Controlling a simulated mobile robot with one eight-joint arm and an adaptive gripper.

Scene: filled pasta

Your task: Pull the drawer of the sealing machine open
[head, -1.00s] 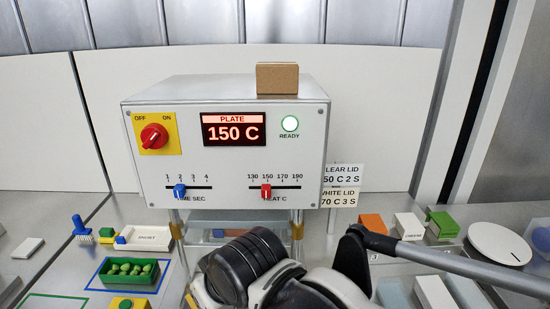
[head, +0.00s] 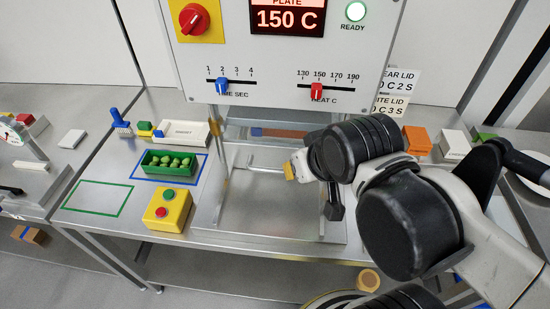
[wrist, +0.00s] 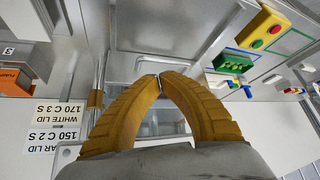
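The sealing machine (head: 285,70) stands at the back, its panel showing 150 C and its green READY lamp lit. The drawer (head: 272,131) is under the housing, between the metal legs, and looks pushed in. Its thin metal bar handle (head: 265,170) sticks out in front; the bar also shows in the wrist view (wrist: 178,56). My gripper (wrist: 159,76) has its two yellow fingers curved together, tips meeting, close to the bar. In the head view my gripper (head: 289,171) is at the right end of the handle, partly hidden by my wrist. I cannot tell whether it touches the bar.
A yellow button box (head: 167,210) and a green tray of filled pasta (head: 169,166) stand left of the machine. A green outlined area (head: 98,198) is empty. The metal plate (head: 270,215) before the drawer is clear. My arm covers the right side.

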